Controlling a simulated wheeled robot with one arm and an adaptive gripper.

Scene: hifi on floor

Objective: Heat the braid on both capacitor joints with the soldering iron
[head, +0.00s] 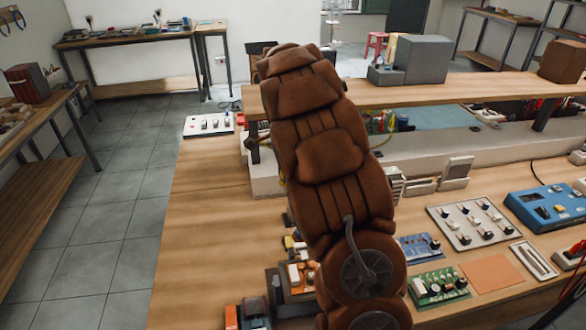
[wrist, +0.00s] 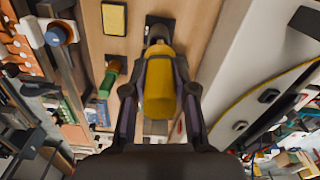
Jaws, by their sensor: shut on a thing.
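In the wrist view my gripper (wrist: 160,72) is shut on a thick yellow handle (wrist: 159,92), which looks like the soldering iron's. Its far end meets a dark piece (wrist: 158,24) on the wooden bench; I cannot tell whether it rests in a holder, and no tip shows. In the head view my own brown arm hides the gripper and the handle. A green circuit board (head: 439,287) with parts on it lies right of my arm, with a smaller blue board (head: 418,246) behind it. I cannot make out the braid or the capacitor joints.
A yellow pad (wrist: 114,17) lies beside the handle in the wrist view. A grey panel with knobs (head: 470,223), a blue device (head: 548,207), an orange-brown mat (head: 491,273) and a small tray (head: 533,261) crowd the right. The bench's left part (head: 195,245) is clear.

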